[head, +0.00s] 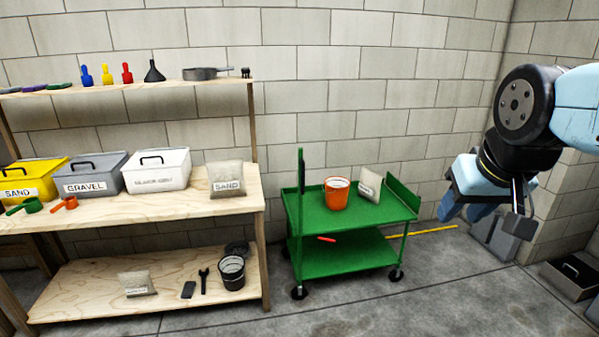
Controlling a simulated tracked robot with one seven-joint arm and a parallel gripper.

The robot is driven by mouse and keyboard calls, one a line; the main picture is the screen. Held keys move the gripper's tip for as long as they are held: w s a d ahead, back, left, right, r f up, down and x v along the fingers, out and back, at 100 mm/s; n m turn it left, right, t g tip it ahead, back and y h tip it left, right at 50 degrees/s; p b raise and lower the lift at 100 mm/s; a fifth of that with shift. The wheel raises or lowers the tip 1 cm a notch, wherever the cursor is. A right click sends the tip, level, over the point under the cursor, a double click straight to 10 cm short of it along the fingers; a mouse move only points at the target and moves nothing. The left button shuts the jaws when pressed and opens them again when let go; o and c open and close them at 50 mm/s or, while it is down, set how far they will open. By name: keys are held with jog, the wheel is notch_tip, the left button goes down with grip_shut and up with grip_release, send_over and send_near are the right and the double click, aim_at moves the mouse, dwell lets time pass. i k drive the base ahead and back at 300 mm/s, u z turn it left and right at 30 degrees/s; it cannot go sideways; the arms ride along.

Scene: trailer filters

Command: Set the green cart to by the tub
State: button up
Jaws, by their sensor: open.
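The green cart (345,254) stands upright on its wheels on the concrete floor, right of the wooden bench and in front of the block wall. An orange bucket (337,194) and a small white-labelled bag (368,185) are on its top tray. A red-orange handle-like item (327,239) shows at the lower tray. My gripper (480,212) is open and empty, in the air to the right of the cart and apart from it. Which container is the tub I cannot tell.
A wooden bench (110,229) on the left holds yellow, grey and white lidded bins and a sand bag. A black bucket (231,272) sits on its lower shelf. A yellow strip (425,231) lies behind the cart. A dark tray (572,272) is at right. Floor in front is clear.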

aim_at(359, 245)
jog(key=u, duration=0.45)
jog(key=i, duration=0.9)
jog(key=u, duration=0.05)
